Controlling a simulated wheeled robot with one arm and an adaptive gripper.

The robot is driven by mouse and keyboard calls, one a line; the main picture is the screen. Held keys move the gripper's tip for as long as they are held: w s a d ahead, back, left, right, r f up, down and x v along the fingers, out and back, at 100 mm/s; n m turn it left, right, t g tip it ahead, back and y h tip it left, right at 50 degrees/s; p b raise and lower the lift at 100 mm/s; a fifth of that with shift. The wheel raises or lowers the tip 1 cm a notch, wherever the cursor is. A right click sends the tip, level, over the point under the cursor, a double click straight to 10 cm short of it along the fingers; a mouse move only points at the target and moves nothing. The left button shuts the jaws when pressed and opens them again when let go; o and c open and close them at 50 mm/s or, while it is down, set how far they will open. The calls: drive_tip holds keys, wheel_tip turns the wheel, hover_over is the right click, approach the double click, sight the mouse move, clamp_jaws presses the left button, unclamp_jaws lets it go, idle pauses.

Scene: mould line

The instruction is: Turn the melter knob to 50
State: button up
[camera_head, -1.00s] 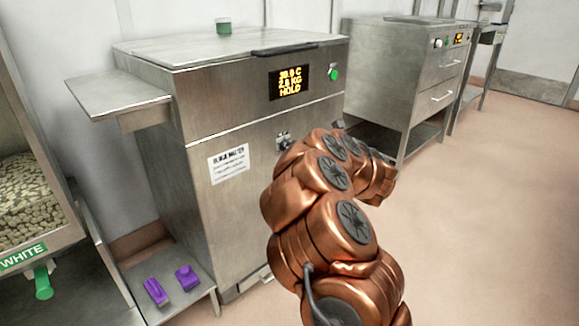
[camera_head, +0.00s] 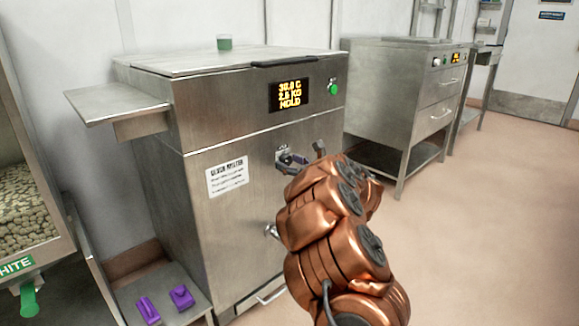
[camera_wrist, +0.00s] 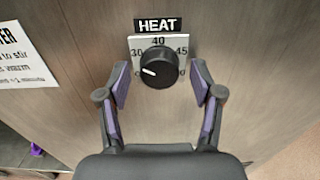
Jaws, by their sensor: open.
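The melter (camera_head: 250,190) is a steel cabinet with a display (camera_head: 290,95) that appears to read 30.0 C, 2.6 KG, HOLD. Its black heat knob (camera_wrist: 158,68) is on the front under a HEAT label (camera_wrist: 159,25). The dial plate (camera_wrist: 159,43) shows 30 at left, 40 at top and 45 at right. The knob's white pointer aims left, slightly below the 30. My gripper (camera_wrist: 161,80) is open, with its purple-padded fingers on either side of the knob and apparently clear of it. In the head view, my gripper (camera_head: 303,155) is in front of the dial area, partly covering it.
A green button (camera_head: 334,89) is right of the display. A paper notice (camera_head: 227,176) is left of the dial. A bin of pale pieces (camera_head: 28,212) and two purple items (camera_head: 181,297) are at lower left. Another steel cabinet (camera_head: 385,100) is behind; floor at right is clear.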

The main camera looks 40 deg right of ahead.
drive_tip(key=shift+w, duration=0.15)
drive_tip(key=c, duration=1.1)
drive_tip(key=shift+c, duration=0.2)
drive_tip(key=shift+r+m, duration=0.1)
drive_tip(key=shift+m, duration=0.2)
